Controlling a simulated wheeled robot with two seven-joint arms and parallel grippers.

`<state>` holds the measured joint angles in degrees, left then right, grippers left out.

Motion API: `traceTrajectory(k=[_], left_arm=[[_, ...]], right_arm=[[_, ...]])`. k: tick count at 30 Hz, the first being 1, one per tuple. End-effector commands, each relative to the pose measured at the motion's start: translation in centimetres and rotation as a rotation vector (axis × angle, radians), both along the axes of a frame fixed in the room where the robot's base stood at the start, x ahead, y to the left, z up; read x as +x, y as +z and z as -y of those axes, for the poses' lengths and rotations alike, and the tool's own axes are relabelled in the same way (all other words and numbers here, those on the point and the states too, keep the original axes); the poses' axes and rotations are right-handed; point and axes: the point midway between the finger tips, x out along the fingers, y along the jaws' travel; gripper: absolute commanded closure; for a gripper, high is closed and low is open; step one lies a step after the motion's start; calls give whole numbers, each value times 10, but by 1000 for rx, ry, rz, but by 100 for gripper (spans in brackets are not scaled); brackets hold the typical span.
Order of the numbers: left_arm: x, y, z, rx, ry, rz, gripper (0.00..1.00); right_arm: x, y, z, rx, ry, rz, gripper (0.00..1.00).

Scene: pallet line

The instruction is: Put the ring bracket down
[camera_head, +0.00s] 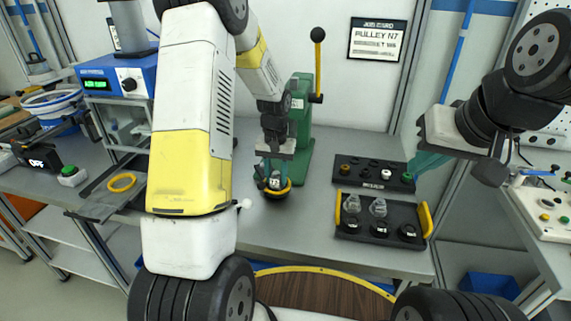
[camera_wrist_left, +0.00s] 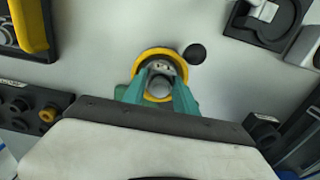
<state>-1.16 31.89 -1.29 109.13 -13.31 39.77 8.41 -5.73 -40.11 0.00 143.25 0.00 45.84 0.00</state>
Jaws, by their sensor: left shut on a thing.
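My left gripper (camera_head: 275,178) points down at the bench in front of the green press. Its teal fingers are shut on a small grey metal piece, which I take as the ring bracket (camera_head: 275,184). In the left wrist view the grey piece (camera_wrist_left: 160,88) sits between the fingertips (camera_wrist_left: 160,94), and a yellow ring (camera_wrist_left: 147,54) surrounds it. In the head view the yellow ring and a dark round base show right under the fingertips; whether the piece touches the base is hidden. My right gripper (camera_head: 424,165) hangs by the dark tray; its finger gap is unclear.
The green press (camera_head: 301,125) with its lever stands just behind. To the right are a dark part tray (camera_head: 345,181) and a yellow-handled tray (camera_head: 383,243) with clear and black parts. A yellow ring (camera_head: 122,182) lies on a metal plate at left. Bare bench lies between.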

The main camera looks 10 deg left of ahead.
Motion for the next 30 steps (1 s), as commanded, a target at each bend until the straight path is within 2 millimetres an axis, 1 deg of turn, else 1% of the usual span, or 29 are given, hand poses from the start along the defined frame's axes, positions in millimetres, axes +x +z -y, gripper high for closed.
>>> traceTrajectory(k=[6,7,10,17,20,23,30], left_arm=[[0,-2,0,0,0,0,100],[0,-3,0,0,0,0,64],[0,-2,0,0,0,0,44],[0,-2,0,0,0,0,44],[1,4,0,0,0,2,44],[1,18,0,1,0,4,44],[2,70,0,0,0,6,44]], right_arm=[[0,0,0,0,0,0,100],[0,0,0,0,0,0,100],[0,0,0,0,0,0,100],[0,0,0,0,0,0,100],[0,0,0,0,0,0,100],[0,0,0,0,0,0,100],[0,0,0,0,0,0,100]])
